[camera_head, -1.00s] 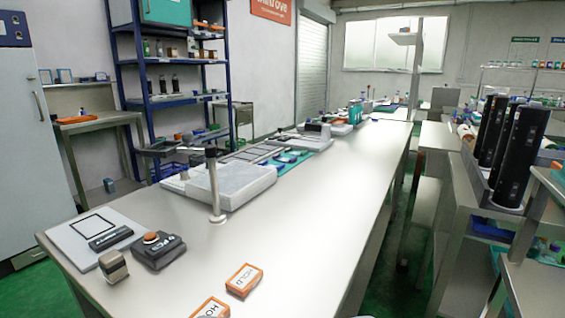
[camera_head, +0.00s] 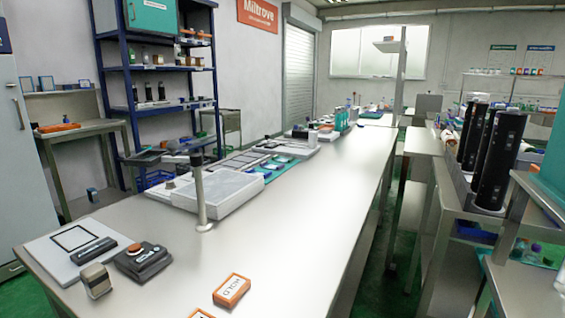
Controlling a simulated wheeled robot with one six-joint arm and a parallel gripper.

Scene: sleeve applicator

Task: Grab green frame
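I cannot pick out a green frame for certain. A teal-green mat (camera_head: 262,178) with small blue and dark pieces lies mid-table, behind the grey-white device (camera_head: 235,190); the pieces are too small to tell apart. Two small upright frames with bluish edges, one of them here (camera_head: 46,84), stand on the side bench at the left. A flat white board (camera_head: 52,262) with a black square outline lies at the table's near left. My gripper is not in view.
The long steel table (camera_head: 300,205) is clear along its right side. A thin metal post (camera_head: 199,190) rises from it. A black button box (camera_head: 143,262), a stamp-like block (camera_head: 96,280) and an orange-edged HOLD block (camera_head: 232,290) lie in front. Black cylinders (camera_head: 500,155) stand on the right bench.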

